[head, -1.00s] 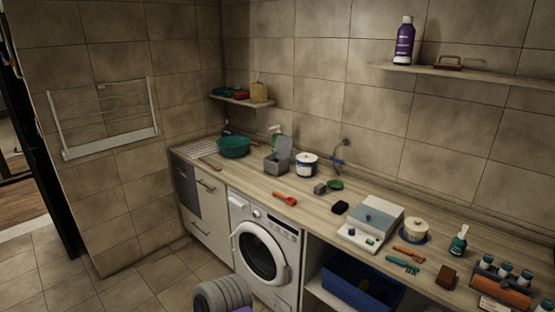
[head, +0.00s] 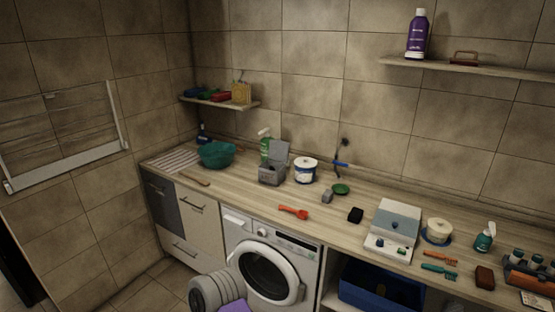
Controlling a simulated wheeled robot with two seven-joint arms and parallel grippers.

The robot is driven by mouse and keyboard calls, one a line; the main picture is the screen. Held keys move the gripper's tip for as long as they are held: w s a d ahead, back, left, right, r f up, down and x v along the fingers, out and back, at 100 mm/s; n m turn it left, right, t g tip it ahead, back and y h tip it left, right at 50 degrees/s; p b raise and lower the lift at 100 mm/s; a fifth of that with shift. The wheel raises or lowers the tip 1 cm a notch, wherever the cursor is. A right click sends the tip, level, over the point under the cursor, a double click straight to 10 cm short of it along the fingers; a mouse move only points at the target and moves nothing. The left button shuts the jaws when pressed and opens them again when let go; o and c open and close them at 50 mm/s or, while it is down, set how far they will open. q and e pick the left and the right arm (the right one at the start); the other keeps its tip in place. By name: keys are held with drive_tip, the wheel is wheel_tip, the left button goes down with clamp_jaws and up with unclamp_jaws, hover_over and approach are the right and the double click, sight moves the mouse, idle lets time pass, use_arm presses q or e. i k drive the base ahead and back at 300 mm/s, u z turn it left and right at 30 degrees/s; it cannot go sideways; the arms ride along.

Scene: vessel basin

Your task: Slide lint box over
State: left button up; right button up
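A small grey box (head: 271,175) with its lid tilted open stands toward the back of the wooden counter, between a teal basin and a white tub. It is the likeliest lint box, but I can read no label on it. What lies inside it is too small to tell. Neither of my grippers shows in the head view, and nothing is seen touching the box.
The teal basin (head: 216,154) is left of the box, a green spray bottle (head: 265,147) behind it, the white tub (head: 305,171) to its right. A red-orange tool (head: 293,212) lies in front. A washing machine (head: 268,268) stands below the counter (head: 245,199).

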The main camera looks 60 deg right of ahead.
sight(272, 178)
drive_tip(key=z, duration=0.45)
drive_tip(key=i, duration=2)
drive_tip(key=z, duration=1.7)
drive_tip(key=i, duration=1.05)
drive_tip(key=z, duration=1.1)
